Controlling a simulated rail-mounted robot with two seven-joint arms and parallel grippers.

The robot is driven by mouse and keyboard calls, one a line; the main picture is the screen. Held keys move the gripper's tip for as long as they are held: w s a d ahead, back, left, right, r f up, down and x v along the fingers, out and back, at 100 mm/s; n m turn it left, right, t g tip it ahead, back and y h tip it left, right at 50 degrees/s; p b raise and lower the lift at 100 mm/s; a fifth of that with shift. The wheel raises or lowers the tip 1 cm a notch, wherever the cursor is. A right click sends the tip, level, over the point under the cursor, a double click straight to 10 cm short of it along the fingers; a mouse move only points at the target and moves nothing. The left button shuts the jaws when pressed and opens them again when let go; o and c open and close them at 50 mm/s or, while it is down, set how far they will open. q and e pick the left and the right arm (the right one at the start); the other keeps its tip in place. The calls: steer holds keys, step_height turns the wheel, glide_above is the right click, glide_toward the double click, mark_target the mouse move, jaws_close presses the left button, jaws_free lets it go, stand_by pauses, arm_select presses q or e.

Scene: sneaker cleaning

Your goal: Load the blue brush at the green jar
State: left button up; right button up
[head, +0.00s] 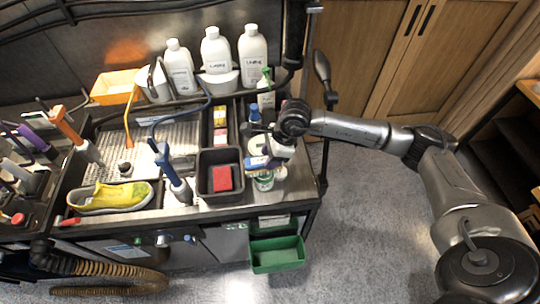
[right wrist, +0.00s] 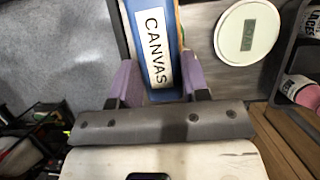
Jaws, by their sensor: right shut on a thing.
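My right gripper (head: 280,150) is over the right end of the bench, its fingers shut on the blue brush (head: 257,162). In the right wrist view the blue brush (right wrist: 158,50) lies between the two purple fingertips (right wrist: 158,82), with a white label reading CANVAS. A small white jar with green on it (head: 264,183) stands on the bench just below the brush in the head view. I cannot tell whether the brush touches the jar. The brush's bristles are hidden. My left gripper is not in view.
A black box with a red sponge (head: 222,178) stands left of the jar. A round white device with a display (right wrist: 248,32) is beside the brush. White bottles (head: 215,52) stand behind. A yellow shoe (head: 110,197) lies left. A green bin (head: 277,256) hangs below the bench's front edge.

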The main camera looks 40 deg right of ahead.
steer(key=shift+f, duration=0.15)
stand_by(0.3)
steer(key=shift+r+p, duration=0.3)
steer(key=shift+r, duration=0.25)
steer(key=shift+r+p, duration=1)
steer(key=shift+r, duration=0.95)
steer(key=shift+r+p, duration=0.55)
steer(key=shift+r, duration=0.55)
